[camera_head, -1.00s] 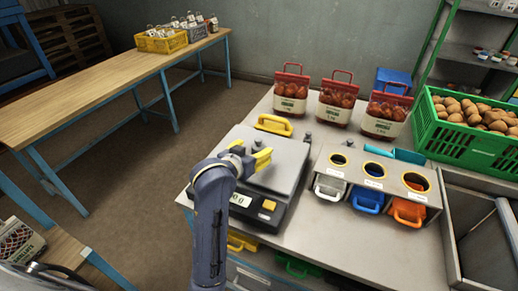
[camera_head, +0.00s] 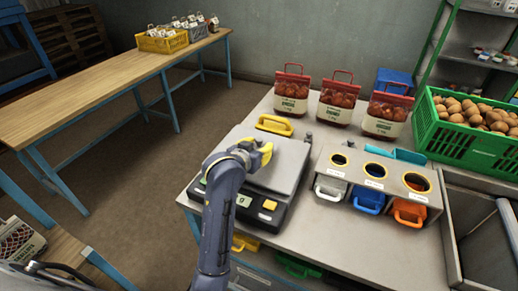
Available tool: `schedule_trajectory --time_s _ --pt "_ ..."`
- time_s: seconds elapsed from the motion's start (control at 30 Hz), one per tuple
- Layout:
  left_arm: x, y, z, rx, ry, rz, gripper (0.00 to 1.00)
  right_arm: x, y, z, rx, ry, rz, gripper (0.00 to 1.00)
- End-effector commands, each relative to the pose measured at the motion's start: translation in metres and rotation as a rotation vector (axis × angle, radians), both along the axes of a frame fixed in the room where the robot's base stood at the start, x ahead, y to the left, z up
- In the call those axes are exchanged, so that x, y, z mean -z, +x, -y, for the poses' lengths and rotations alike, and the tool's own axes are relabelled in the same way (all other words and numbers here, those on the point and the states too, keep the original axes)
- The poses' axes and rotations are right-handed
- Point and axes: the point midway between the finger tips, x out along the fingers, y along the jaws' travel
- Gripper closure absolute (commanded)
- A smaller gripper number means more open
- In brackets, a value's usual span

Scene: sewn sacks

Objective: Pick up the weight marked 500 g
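No marking of 500 g can be read in this view. A grey rack (camera_head: 351,173) has three yellow-rimmed round openings with small labels too small to read. White (camera_head: 328,188), blue (camera_head: 369,200) and orange (camera_head: 409,213) handled pieces sit at its front. My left gripper (camera_head: 260,152), with yellow fingers, is over the scale's plate (camera_head: 290,165), left of the rack and apart from it. Its fingers look spread with nothing between them. My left arm hides part of the scale's front and display. My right gripper is out of view.
A yellow handled piece (camera_head: 275,125) lies behind the scale. Three red-topped sacks (camera_head: 335,103) stand at the back. A green crate (camera_head: 470,147) of round brown produce is at right. A wooden table (camera_head: 95,85) with crates stands at left.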

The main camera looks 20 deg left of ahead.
Motion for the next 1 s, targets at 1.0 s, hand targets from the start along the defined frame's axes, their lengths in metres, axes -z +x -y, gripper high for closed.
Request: schedule_trajectory --time_s 1.0 --pt "-0.049 0.001 0.001 0.000 -0.003 0.007 1.00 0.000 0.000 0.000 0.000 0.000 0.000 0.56"
